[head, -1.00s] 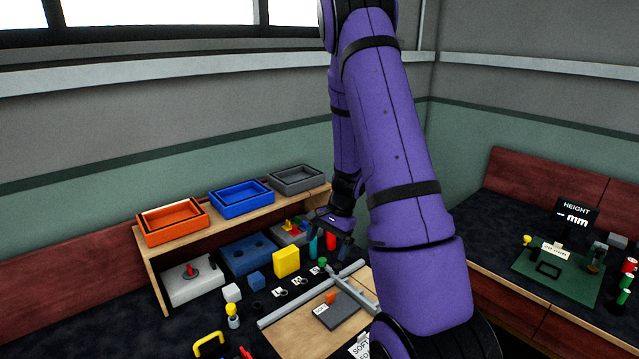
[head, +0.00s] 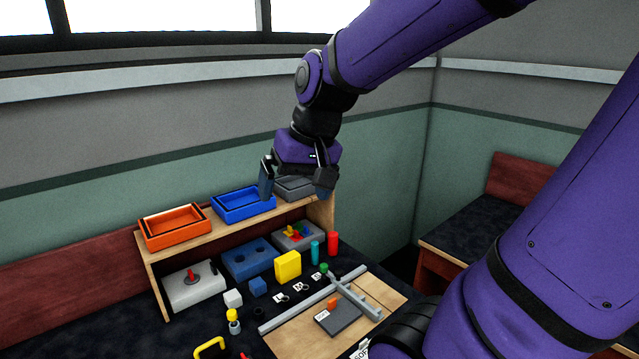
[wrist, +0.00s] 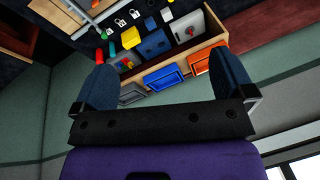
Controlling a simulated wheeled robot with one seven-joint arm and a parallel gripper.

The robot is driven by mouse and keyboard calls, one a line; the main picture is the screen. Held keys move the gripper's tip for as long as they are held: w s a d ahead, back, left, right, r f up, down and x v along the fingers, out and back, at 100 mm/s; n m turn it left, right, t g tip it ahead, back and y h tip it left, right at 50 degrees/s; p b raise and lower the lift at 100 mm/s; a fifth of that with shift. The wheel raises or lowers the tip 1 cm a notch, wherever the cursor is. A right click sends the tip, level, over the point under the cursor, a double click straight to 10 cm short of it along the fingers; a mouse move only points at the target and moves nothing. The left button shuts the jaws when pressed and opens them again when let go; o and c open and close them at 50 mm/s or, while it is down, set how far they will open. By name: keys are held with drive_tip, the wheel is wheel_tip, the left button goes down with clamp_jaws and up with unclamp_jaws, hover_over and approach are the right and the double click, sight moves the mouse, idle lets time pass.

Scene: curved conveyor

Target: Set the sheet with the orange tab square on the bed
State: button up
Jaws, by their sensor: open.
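The sheet (head: 346,321) is a dark grey flat piece with an orange tab (head: 332,303) and a small white label at its left edge. In the head view it lies on the light wooden bed (head: 290,342), close to the grey rails (head: 352,298) that cross the board. Its exact alignment with the rails is hard to tell. My gripper (head: 295,187) is open and empty, raised in front of the shelf top, well above and behind the sheet. In the wrist view its two blue fingers are spread apart (wrist: 164,72). I cannot make out the sheet there.
A wooden shelf holds an orange tray (head: 150,236), a blue tray (head: 243,214) and a grey tray (head: 290,195). Below stand a yellow block (head: 287,266), a blue block with holes (head: 246,258), and red and teal cylinders (head: 333,243). A yellow handle (head: 211,347) lies front left.

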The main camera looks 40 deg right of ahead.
drive_tip(key=s+a+r+n+t+h, duration=0.1)
drive_tip(key=s+a+r+n+t, duration=0.1)
drive_tip(key=s, duration=0.6)
wheel_tip(320, 180, up, 2)
drive_tip(key=shift+s+a+r+n+h, duration=0.1)
drive_tip(key=shift+s+a+n+h, duration=0.25)
drive_tip(key=shift+n, duration=0.45)
